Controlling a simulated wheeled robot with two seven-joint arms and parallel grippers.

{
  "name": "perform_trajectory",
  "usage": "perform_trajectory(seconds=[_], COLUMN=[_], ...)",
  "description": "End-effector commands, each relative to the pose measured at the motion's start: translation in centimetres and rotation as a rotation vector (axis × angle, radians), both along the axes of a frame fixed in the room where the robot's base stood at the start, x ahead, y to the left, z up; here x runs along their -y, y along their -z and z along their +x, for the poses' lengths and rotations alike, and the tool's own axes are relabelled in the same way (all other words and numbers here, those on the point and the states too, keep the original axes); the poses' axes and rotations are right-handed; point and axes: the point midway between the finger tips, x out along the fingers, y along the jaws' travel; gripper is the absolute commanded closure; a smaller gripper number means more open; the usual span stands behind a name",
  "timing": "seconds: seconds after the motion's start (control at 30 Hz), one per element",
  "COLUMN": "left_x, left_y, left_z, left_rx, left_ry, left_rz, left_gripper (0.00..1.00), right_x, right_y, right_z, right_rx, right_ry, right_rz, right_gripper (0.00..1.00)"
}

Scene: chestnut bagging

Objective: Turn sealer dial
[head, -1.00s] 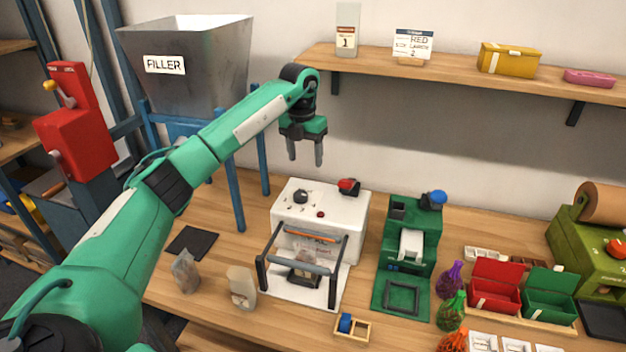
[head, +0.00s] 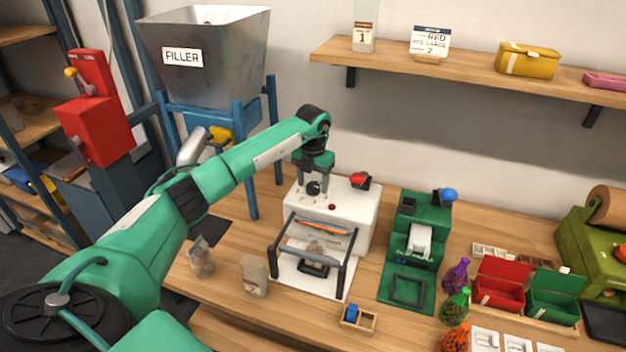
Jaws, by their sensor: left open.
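The white sealer (head: 350,217) stands on the wooden bench with its frame-like bar at the front. Its black dial (head: 313,188) is on the top left, with a red light and a red knob further right. My left gripper (head: 312,190) points down right at the dial, with its two fingers apart on either side of it. I cannot tell whether the fingers touch the dial. A small bag (head: 316,252) lies under the sealer's bar. My right gripper is not in view.
A green machine (head: 418,235) stands right of the sealer, with a red box (head: 499,290) and a green box beyond it. A clear bag (head: 200,257) and a beige pouch (head: 254,276) stand at the left front. The FILLER hopper (head: 225,75) rises behind my arm.

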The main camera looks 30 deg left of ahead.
Motion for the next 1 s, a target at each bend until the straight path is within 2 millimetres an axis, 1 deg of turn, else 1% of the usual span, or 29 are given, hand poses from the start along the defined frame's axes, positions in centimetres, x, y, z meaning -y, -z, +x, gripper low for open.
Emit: perform_trajectory(seconds=[0.1, 0.33, 0.47, 0.5, 0.57, 0.77, 1.0], left_x=[0.0, 0.0, 0.0, 0.0, 0.0, 0.0, 0.0], left_y=[0.4, 0.4, 0.4, 0.4, 0.4, 0.5, 0.5], left_z=[0.0, 0.0, 0.0, 0.0, 0.0, 0.0, 0.0], left_rx=[0.001, 0.001, 0.001, 0.001, 0.001, 0.001, 0.002], left_ry=[0.0, 0.0, 0.0, 0.0, 0.0, 0.008, 0.09], left_rz=[0.0, 0.0, 0.0, 0.0, 0.0, 0.0, 0.001], left_gripper=[0.41, 0.41, 0.66, 0.74, 0.85, 0.85, 0.85], right_x=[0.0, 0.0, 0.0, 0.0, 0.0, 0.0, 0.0], right_y=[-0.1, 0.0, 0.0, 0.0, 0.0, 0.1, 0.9], right_z=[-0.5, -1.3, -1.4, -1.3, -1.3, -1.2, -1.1], right_rx=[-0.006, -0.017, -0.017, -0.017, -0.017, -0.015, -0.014], right_ry=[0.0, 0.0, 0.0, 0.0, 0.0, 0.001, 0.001], right_rz=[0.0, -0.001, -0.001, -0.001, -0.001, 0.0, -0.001], right_gripper=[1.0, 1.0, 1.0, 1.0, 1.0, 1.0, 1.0])
